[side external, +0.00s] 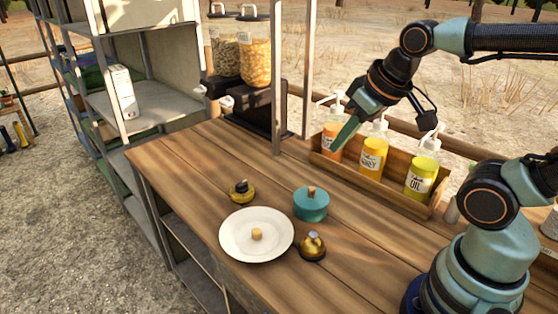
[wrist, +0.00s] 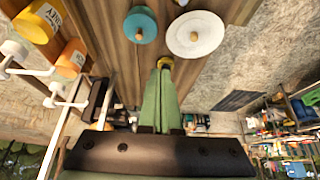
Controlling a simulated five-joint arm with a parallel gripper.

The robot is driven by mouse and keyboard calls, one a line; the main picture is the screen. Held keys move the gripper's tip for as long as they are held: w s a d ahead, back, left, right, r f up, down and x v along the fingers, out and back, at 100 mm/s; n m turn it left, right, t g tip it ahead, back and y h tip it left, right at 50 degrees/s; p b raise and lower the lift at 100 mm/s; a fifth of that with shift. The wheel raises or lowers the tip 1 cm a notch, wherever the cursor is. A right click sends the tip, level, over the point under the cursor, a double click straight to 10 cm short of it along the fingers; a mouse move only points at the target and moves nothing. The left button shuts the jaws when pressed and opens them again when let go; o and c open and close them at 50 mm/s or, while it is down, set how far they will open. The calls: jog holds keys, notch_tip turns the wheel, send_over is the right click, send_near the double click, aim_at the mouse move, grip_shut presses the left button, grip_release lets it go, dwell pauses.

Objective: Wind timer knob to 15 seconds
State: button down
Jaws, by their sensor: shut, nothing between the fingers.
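A small round yellow piece with a dark knob (side external: 242,190), which looks like the timer, sits on the wooden counter behind the white plate; its dial marks are too small to read. In the wrist view its yellow edge (wrist: 166,61) shows just beyond my fingertips, mostly hidden by them. My gripper (side external: 338,146) is shut and empty. It hangs above the counter in front of the orange bottle, to the right of the yellow piece and apart from it. In the wrist view my green fingers (wrist: 163,72) lie together.
A white plate (side external: 238,247) with a small tan piece, a teal lidded pot (side external: 311,207) and a brass bell (side external: 313,244) stand close by. A wooden tray (side external: 400,202) of pump bottles lines the back. Food dispensers (side external: 255,55) stand at the back left.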

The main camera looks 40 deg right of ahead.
jog(key=c, duration=1)
grip_release()
jog(key=shift+w+r, duration=0.1)
jog(key=shift+w, duration=0.05)
jog(key=shift+c, duration=0.2)
jog(key=n+g, duration=0.5)
jog(key=n, duration=1.2)
send_over(242, 183)
notch_tip(242, 183, down, 13)
jog(key=shift+w+f+n+g, duration=0.15)
jog(key=shift+f+n+g, duration=0.15)
jog(key=shift+f+n, duration=0.2)
jog(key=shift+f, duration=2.7)
